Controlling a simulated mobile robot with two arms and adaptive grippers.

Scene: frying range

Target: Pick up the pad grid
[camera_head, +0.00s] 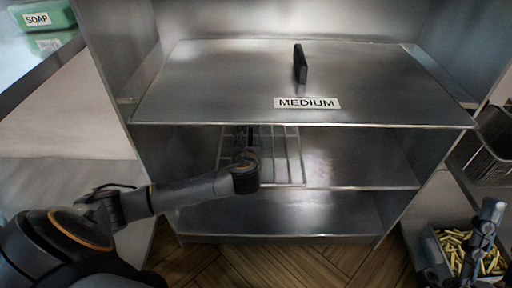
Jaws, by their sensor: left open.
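The pad grid, a pale wire rack (292,160), lies on the middle shelf of the steel unit, under the top shelf. Its far end is partly hidden by the top shelf's front edge. My left gripper (249,138) reaches in from the left, over the left part of the grid. It is open, with its dark fingers pointing into the shelf. I cannot tell whether the fingers touch the wires. My right arm (485,230) shows at the lower right; its jaw state is unclear.
A black upright object (300,64) stands on the top shelf behind a MEDIUM label (307,103). A bin of fries (432,245) is at lower right, with a wire basket (483,160) above. Green soap packs (42,16) are at upper left. The lower shelf (290,215) looks empty.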

